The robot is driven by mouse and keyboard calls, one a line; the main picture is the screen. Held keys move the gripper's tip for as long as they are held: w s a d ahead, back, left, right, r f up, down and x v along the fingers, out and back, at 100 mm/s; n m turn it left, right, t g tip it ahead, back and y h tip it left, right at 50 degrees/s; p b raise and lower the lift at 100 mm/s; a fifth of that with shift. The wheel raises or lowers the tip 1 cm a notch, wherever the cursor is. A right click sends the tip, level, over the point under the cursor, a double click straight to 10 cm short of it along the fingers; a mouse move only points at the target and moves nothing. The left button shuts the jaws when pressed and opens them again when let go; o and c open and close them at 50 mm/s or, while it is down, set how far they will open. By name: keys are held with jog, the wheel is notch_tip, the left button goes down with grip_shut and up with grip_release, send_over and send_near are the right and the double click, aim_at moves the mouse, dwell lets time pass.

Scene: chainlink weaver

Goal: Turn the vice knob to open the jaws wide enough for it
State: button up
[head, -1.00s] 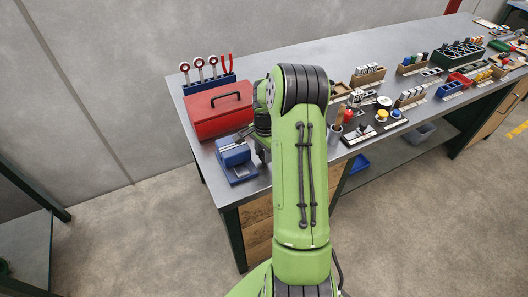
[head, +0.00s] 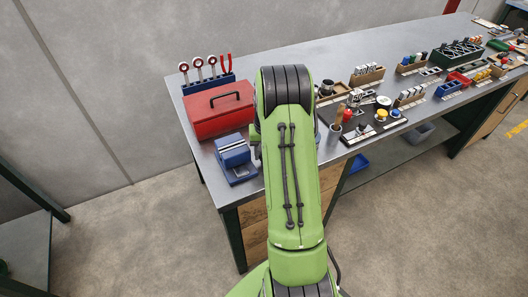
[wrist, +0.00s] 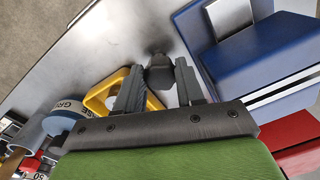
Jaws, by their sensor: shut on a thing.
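The blue vice (head: 235,160) stands at the front left of the bench, and its grey jaws face up. It also shows large at the right of the wrist view (wrist: 275,55). The dark knob (wrist: 160,74) is beside the vice body in the wrist view. My gripper (wrist: 157,80) is shut on the knob, with one finger on each side of it. In the head view my arm hides the gripper and the knob. How wide the vice jaws stand is hard to tell.
A red toolbox (head: 218,112) stands behind the vice. A yellow frame-like thing (wrist: 98,98) and a blue-banded roll (wrist: 62,118) lie close to the left finger in the wrist view. Several small parts and trays fill the bench to the right.

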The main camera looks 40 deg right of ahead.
jog(key=n, duration=0.5)
jog(key=shift+d+n, duration=0.1)
jog(key=shift+n, duration=0.2)
jog(key=n, duration=0.4)
jog(key=shift+n+b, duration=0.3)
jog(key=n, duration=0.4)
jog(key=shift+w+d+b, duration=0.1)
jog(key=shift+b, duration=0.25)
jog(key=n, duration=0.4)
jog(key=shift+n+g+b, duration=0.3)
jog(key=shift+b, duration=0.05)
jog(key=shift+n, duration=0.3)
jog(key=o, duration=1)
jog(key=shift+o, duration=0.2)
jog(key=shift+r, duration=0.1)
